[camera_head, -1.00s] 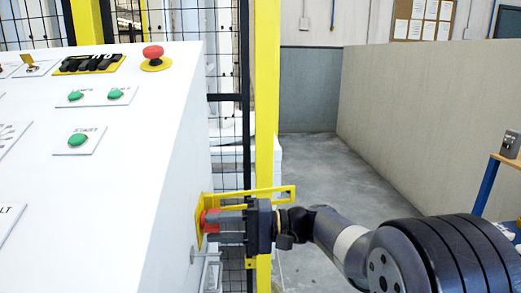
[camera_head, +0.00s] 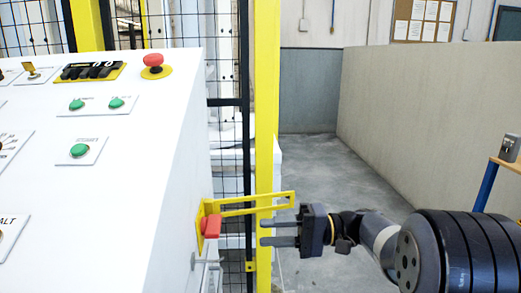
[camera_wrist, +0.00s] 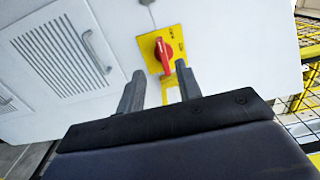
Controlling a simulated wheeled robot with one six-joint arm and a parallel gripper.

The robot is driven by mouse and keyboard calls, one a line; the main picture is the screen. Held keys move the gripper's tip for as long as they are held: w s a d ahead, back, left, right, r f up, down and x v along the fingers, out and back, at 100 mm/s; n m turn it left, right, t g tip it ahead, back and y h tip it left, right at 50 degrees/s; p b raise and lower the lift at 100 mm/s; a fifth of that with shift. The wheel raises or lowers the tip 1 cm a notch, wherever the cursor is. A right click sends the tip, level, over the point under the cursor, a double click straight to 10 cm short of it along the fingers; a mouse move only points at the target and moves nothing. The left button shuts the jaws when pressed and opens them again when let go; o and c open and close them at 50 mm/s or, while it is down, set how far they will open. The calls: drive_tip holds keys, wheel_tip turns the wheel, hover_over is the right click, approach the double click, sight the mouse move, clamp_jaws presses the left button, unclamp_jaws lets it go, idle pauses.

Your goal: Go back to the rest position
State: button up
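My gripper (camera_head: 283,231) is open and empty in the head view, to the right of a red rotary switch (camera_head: 211,226) on the side of the white control cabinet (camera_head: 165,140). A clear gap lies between the fingertips and the switch. In the wrist view my gripper (camera_wrist: 158,88) shows two parted fingers pointing at the red switch (camera_wrist: 162,55) on its yellow plate (camera_wrist: 176,42). Nothing is between the fingers.
A yellow bracket (camera_head: 258,205) sticks out from the switch towards the yellow post (camera_head: 265,130). A red emergency button (camera_head: 154,61) and green buttons (camera_head: 79,151) sit on the cabinet top. Grey floor (camera_head: 335,180) is free behind my arm. A beige partition (camera_head: 430,130) stands at right.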

sight(219, 233)
drive_tip(key=a, duration=0.7)
drive_tip(key=a+b, duration=0.1)
drive_tip(key=a, duration=0.3)
drive_tip(key=shift+s+r, duration=0.2)
drive_tip(key=shift+s, duration=0.2)
drive_tip(key=shift+d+r+m+p, duration=0.1)
drive_tip(key=shift+r+m+p, duration=0.15)
drive_tip(key=shift+m+p, duration=0.65)
drive_tip(key=m+p, duration=0.1)
drive_tip(key=p, duration=0.1)
drive_tip(key=m+p, duration=0.1)
drive_tip(key=p, duration=0.1)
drive_tip(key=shift+w+r, duration=0.15)
drive_tip(key=shift+r, duration=0.1)
drive_tip(key=shift+m+p, duration=0.4)
drive_tip(key=shift+f, duration=0.1)
